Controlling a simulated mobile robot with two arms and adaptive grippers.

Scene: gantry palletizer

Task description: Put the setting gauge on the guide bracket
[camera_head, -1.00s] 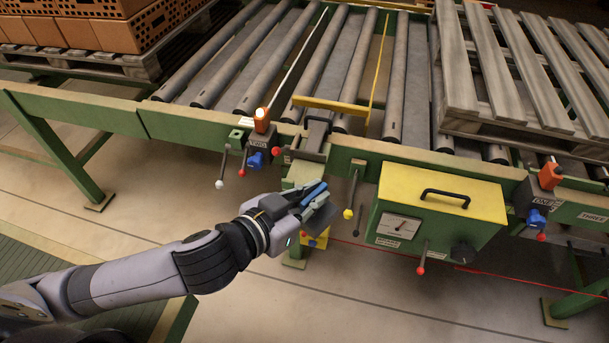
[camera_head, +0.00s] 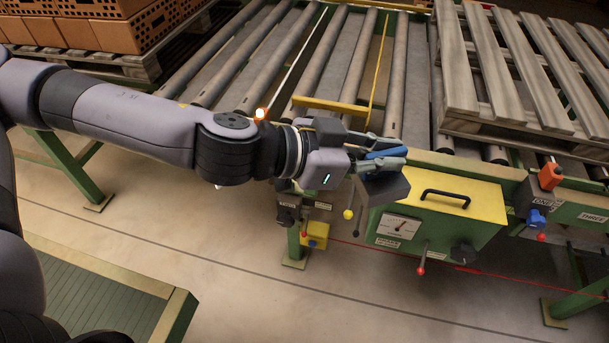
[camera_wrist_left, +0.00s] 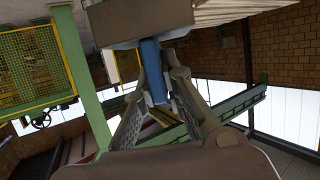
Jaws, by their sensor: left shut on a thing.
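My left gripper (camera_head: 390,156) is shut on the setting gauge, a dark grey block (camera_head: 386,188) with a blue grip (camera_head: 384,153). The gauge is held in the air in front of the conveyor's green rail, just above and left of the yellow gauge box. In the left wrist view the blue grip (camera_wrist_left: 152,68) sits between the fingers, and the grey block (camera_wrist_left: 140,22) is at the top. A yellow guide bar (camera_head: 332,105) lies over the rollers behind my wrist. The grey bracket seen earlier on the rail below it is hidden by my gripper. My right gripper is not in view.
A yellow box (camera_head: 460,205) with a dial and black handle is right below the gauge. An orange-topped unit (camera_head: 550,178) is farther right. A wooden pallet (camera_head: 520,75) lies on the rollers at right. Bricks (camera_head: 90,30) are stacked at left.

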